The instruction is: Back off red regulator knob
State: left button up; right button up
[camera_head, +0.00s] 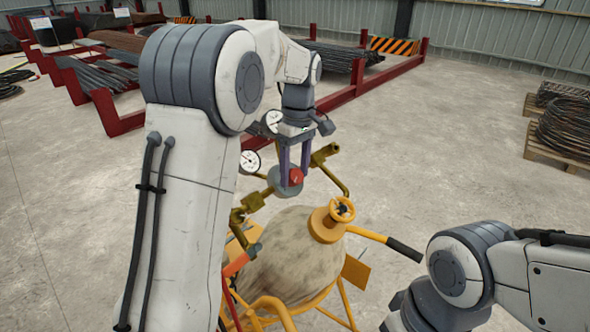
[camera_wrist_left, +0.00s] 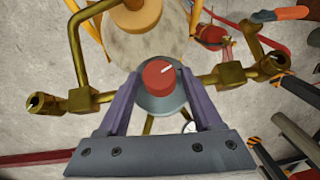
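The red regulator knob (camera_head: 296,175) sits on a round grey regulator body on brass pipework, above the pot. In the left wrist view the red knob (camera_wrist_left: 159,74) shows a white mark on its face. My left gripper (camera_head: 293,172) reaches down to it from above. The fingers are apart and hold nothing that I can see. My right gripper is out of view; only its arm shows at lower right.
The pot (camera_head: 292,262) stands in a yellow frame with a black-grip handle (camera_head: 405,249). Brass pipes and valves flank the knob, with a white dial gauge (camera_head: 250,161) at left. Red steel racks (camera_head: 340,98) stand behind. Open concrete floor lies to the right.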

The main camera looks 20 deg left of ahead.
aim_at(294, 171)
pick_arm(q)
grip_shut()
jog(key=shift+f+t+b, duration=0.15)
jog(key=shift+t+b, duration=0.15)
jog(key=shift+b, duration=0.5)
jog(key=shift+n, duration=0.3)
jog(key=shift+r, duration=0.2)
jog(key=shift+o, duration=2.1)
grip_release()
notch_tip(294, 171, up, 10)
jog(key=shift+r+b, duration=0.25)
jog(key=shift+b, duration=0.2)
